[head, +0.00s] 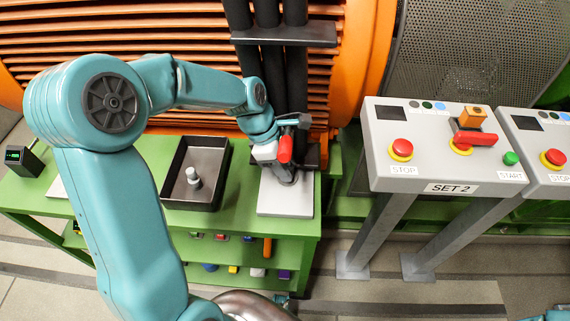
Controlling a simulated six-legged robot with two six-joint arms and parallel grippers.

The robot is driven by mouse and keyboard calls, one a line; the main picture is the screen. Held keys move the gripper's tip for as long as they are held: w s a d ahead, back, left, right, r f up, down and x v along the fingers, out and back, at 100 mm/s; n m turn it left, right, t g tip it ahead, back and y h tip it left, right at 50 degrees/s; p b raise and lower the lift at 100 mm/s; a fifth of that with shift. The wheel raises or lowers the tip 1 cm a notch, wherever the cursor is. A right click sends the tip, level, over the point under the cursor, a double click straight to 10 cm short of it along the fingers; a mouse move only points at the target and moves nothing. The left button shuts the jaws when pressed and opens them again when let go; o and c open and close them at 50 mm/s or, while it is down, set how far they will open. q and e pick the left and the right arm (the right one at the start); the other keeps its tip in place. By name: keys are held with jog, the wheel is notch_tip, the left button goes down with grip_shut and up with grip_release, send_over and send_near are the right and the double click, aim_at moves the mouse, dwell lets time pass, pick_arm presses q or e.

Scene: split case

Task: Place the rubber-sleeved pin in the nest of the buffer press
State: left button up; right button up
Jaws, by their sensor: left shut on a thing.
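The buffer press stands on a pale base plate (285,204) at the right end of the green bench. It has a dark lower part (287,177) and a red handle (285,149). My left gripper (292,127) is at the top of the press, apparently shut on the red handle; its fingertips are small and partly hidden. The nest is too small and covered to make out. A small pale grey cylindrical piece (193,178) stands upright in the black-rimmed tray (167,197); I cannot tell whether it is the rubber-sleeved pin. My right gripper is not in view.
The green bench (240,190) has a lower shelf with several small coloured parts. A small dark device (20,155) stands at its left end. Grey SET 2 control console (445,180) stands to the right on legs. Orange louvred machinery and dark vertical pipes stand behind.

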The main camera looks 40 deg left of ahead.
pick_arm(q)
jog(key=o, duration=1)
jog(key=shift+f, duration=0.15)
jog(key=shift+o, duration=0.2)
jog(key=shift+r, duration=0.3)
jog(key=p+v, duration=0.2)
jog(key=v, duration=1)
jog(key=shift+a+f, duration=0.1)
jog(key=shift+f, duration=0.05)
